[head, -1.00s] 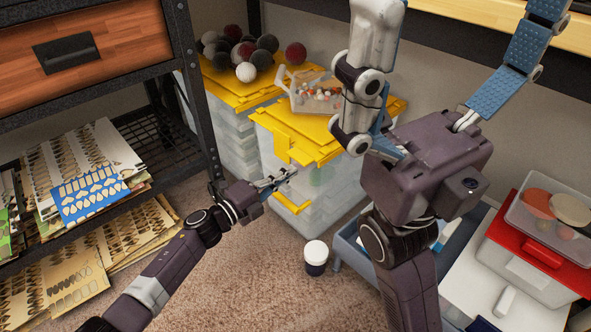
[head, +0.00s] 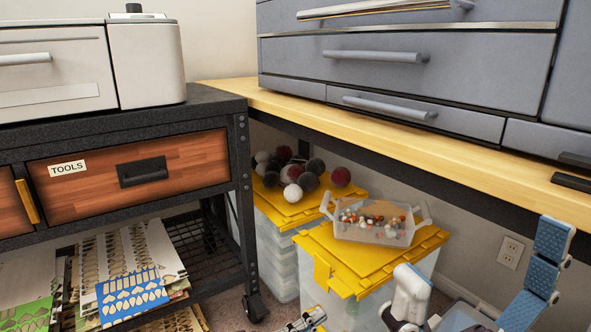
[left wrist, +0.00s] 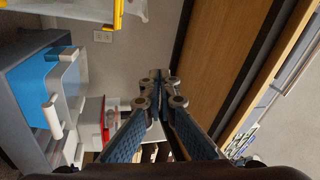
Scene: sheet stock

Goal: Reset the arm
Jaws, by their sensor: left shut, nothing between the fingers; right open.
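My left gripper (head: 306,320) shows only as a small grey tip at the bottom edge of the head view, in front of the yellow-lidded bin. In the left wrist view its blue-padded fingers (left wrist: 160,78) meet at the tips with nothing between them. My right gripper (head: 482,250) is open and empty at the lower right of the head view. Its blue-padded finger and its pale finger are spread wide apart. The rest of both arms is below the head view.
Yellow-lidded bins (head: 345,282) stand under the wooden bench (head: 400,150), bearing balls (head: 300,178) and a clear tub of beads (head: 375,222). A black shelf unit (head: 130,110) with a TOOLS drawer is at left.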

